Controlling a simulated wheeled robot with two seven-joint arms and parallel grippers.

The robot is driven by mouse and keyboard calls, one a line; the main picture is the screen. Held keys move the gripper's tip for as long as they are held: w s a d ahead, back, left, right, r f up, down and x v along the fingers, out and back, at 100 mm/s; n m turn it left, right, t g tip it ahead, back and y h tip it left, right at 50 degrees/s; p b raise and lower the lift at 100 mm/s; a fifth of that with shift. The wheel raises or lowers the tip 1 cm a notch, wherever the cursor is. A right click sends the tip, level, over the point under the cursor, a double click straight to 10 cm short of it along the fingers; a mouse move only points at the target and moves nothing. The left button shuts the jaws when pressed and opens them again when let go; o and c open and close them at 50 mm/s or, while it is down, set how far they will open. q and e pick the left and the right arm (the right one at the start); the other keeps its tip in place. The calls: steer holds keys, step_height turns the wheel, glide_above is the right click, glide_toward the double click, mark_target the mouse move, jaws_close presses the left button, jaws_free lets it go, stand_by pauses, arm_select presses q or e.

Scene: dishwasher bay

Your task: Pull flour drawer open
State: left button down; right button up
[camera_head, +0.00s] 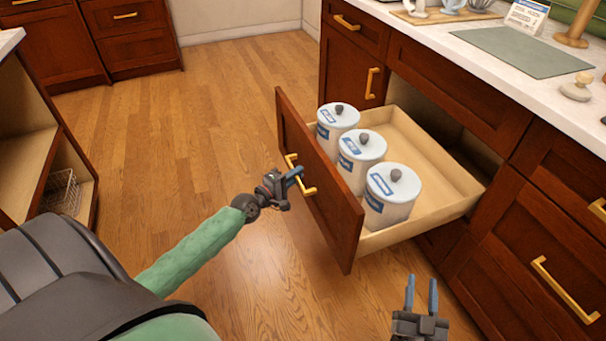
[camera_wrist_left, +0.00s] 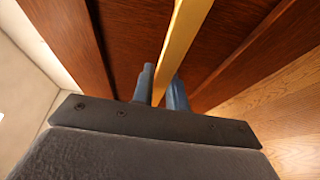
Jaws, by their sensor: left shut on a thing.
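The flour drawer (camera_head: 315,195) has a dark red-brown front and a pale wooden box, and it stands pulled well out of the cabinet. Three white lidded canisters with blue labels (camera_head: 388,190) stand inside it. My left gripper (camera_head: 296,174) is at the drawer front, shut on the brass bar handle (camera_head: 307,190). In the left wrist view, the handle (camera_wrist_left: 184,40) passes between the two blue-grey fingers (camera_wrist_left: 162,88). My right gripper (camera_head: 422,292) is at the bottom right, its two fingers apart and empty, in front of the cabinets.
A pale counter (camera_head: 455,45) with a grey-green mat (camera_head: 520,52) runs above the drawer. Other closed drawers with brass handles (camera_head: 565,290) are at the right. An open shelf with a wire basket (camera_head: 60,192) is at the left. The wooden floor (camera_head: 200,120) between is clear.

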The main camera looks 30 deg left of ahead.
arm_select(q)
steer(key=shift+s+a, duration=0.1)
steer(key=shift+s, duration=0.05)
arm_select(e)
steer(key=shift+r, duration=0.4)
arm_select(q)
steer(key=c, duration=1.4)
jaws_free()
